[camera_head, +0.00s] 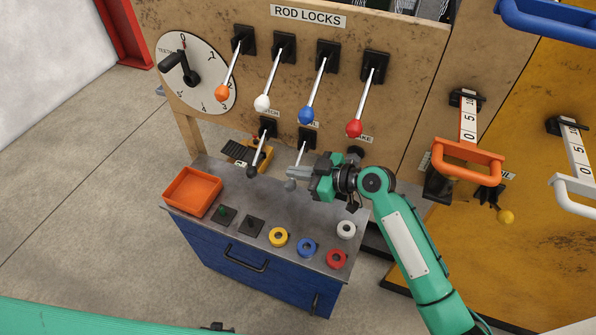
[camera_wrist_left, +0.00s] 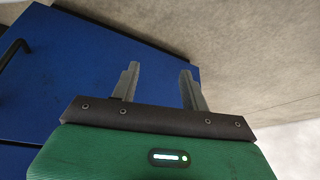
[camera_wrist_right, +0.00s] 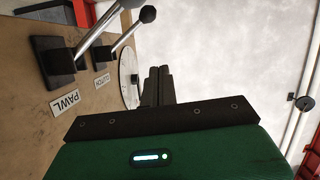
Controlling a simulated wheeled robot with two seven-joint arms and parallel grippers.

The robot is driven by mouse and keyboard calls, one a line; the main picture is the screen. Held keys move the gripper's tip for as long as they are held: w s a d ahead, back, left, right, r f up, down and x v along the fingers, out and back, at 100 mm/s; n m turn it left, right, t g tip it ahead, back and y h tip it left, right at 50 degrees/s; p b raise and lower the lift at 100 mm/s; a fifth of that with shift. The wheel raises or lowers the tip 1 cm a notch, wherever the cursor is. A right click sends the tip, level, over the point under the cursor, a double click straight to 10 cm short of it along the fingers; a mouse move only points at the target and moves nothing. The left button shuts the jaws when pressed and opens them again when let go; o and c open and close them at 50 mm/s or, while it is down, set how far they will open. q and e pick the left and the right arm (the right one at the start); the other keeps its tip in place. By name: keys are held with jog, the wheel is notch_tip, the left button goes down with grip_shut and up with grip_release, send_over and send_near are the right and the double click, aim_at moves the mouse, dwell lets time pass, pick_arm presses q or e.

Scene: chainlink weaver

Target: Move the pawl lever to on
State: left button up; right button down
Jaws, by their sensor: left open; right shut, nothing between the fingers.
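The pawl lever (camera_head: 300,157) is a silvery rod with a grey knob on a black wall mount, sloping down and out from the board. In the right wrist view the pawl lever (camera_wrist_right: 88,36) rises from its mount above the PAWL label (camera_wrist_right: 65,102), left of my fingers. My right gripper (camera_head: 289,172) is shut and empty, its fingertips close by the lever's rod and knob. Whether they touch cannot be told. My left gripper (camera_wrist_left: 158,80) is open and empty, in front of the blue cabinet (camera_wrist_left: 60,80).
The clutch lever (camera_head: 262,152) with its dark knob hangs just left of the pawl lever. Four long rod-lock levers hang above, the red-knobbed one (camera_head: 362,105) nearest my arm. Below, the bench top holds an orange tray (camera_head: 193,191) and coloured rings (camera_head: 307,247).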

pick_arm(q)
jog(key=s+d+f+m+g+b, duration=0.1)
jog(key=s+d+f+m+g, duration=0.1)
jog(key=s+f, duration=0.4)
jog(key=s+g, duration=0.1)
jog(key=s, duration=0.4)
jog(key=shift+s+f+b, duration=0.15)
jog(key=shift+f+b, duration=0.05)
jog(key=shift+b, duration=0.2)
pick_arm(e)
jog(key=shift+f, duration=0.3)
jog(key=shift+s, duration=0.1)
jog(key=shift+d, duration=0.15)
pick_arm(q)
jog(key=w+d+r+b, duration=0.1)
jog(key=w+r+b, duration=0.1)
jog(key=w, duration=0.3)
jog(key=shift+d+r+h, duration=0.3)
jog(key=shift+d+r, duration=0.1)
jog(key=shift+r, duration=0.3)
pick_arm(e)
jog(key=v, duration=1.3)
jog(key=shift+s+d+r, duration=0.15)
jog(key=shift+d+r, duration=0.05)
jog(key=shift+r, duration=0.05)
pick_arm(q)
jog(key=shift+w, duration=0.1)
